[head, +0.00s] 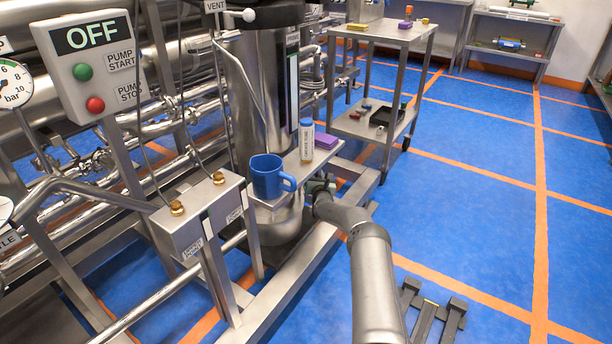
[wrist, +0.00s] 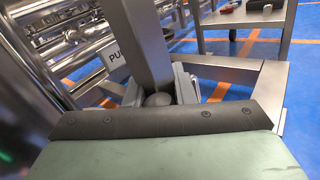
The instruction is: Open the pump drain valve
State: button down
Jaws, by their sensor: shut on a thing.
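My gripper (head: 321,188) is low beside the steel vessel, under the end of a small shelf, and the shelf partly hides it in the head view. In the wrist view my gripper (wrist: 160,92) has its two fingers on either side of a grey metal bar (wrist: 146,42), which appears to be the valve's lever. The fingers are shut on it, with a rounded knob-like end between them. The valve body and the lever's pivot cannot be made out in either view.
The shelf (head: 287,183) above my gripper holds a blue mug (head: 268,176), a capped bottle (head: 306,140) and a purple block (head: 326,141). A control box (head: 92,66) reads OFF. A steel cart (head: 379,136) stands behind. Blue floor at right is mostly clear.

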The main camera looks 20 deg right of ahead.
jog(key=shift+w+a+m+h, duration=0.15)
jog(key=shift+m+h, duration=0.15)
jog(key=shift+h, duration=0.2)
jog(key=c, duration=1.3)
grip_release()
jog(key=shift+o, duration=0.2)
jog(key=shift+s+r+p, duration=0.15)
jog(key=shift+s+p, duration=0.4)
jog(key=shift+p, duration=0.25)
jog(key=p+v, duration=0.7)
jog(key=v, duration=0.9)
jog(key=shift+s, duration=0.2)
jog(key=shift+a, duration=0.15)
